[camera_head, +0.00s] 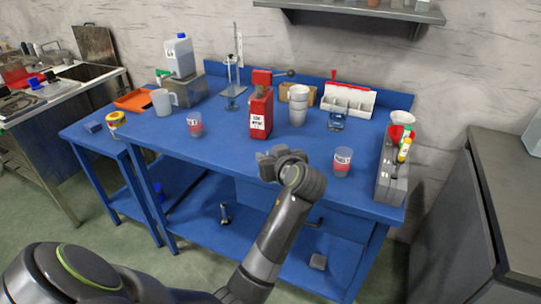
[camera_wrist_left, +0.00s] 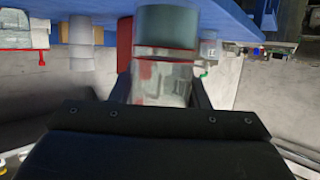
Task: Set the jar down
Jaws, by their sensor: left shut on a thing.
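My left gripper (camera_head: 272,162) is over the front part of the blue table (camera_head: 225,152), in front of the red canister. In the left wrist view, which appears upside down, its two dark fingers (camera_wrist_left: 161,92) are shut on a clear jar (camera_wrist_left: 160,85). The jar has a red-and-white label and a teal part at the end away from the wrist. In the head view my wrist hides the held jar. I cannot tell whether it touches the tabletop. My right gripper is in neither view.
A labelled clear jar (camera_head: 195,124) stands to the left and another (camera_head: 342,162) to the right. A grey bin (camera_head: 391,182) lines the right edge. Bare tabletop lies between.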

